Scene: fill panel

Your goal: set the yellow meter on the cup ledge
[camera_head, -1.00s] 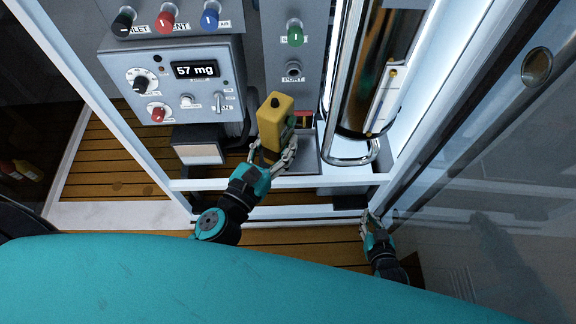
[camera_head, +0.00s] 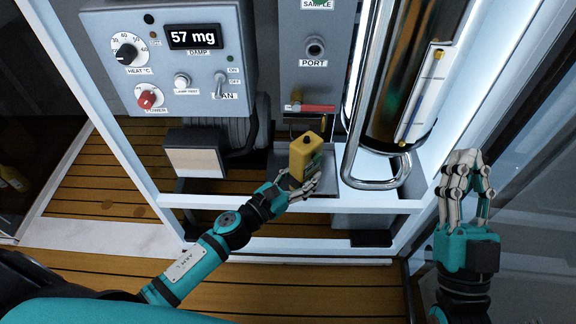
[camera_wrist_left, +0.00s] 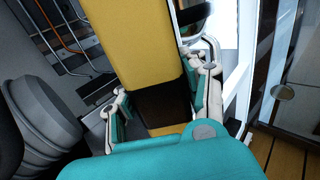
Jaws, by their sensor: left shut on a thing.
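The yellow meter (camera_head: 303,156) is a box with a dark knob on its top. My left gripper (camera_head: 296,187) is shut on its lower part, and the meter stands about upright. In the left wrist view the meter (camera_wrist_left: 135,45) fills the middle between the fingers (camera_wrist_left: 158,105). The cup ledge (camera_head: 318,185) is the grey tray below the port, and the meter is over it in the head view. I cannot tell whether the meter's base touches the ledge. My right gripper (camera_head: 467,185) is raised at the right, empty, with its fingers apart.
A control box (camera_head: 170,60) reading 57 mg is at the upper left. A red-handled valve (camera_head: 310,107) is just above the meter. A glass column with a chrome tube frame (camera_head: 376,184) stands close on the right. A white rail (camera_head: 240,200) runs along the front.

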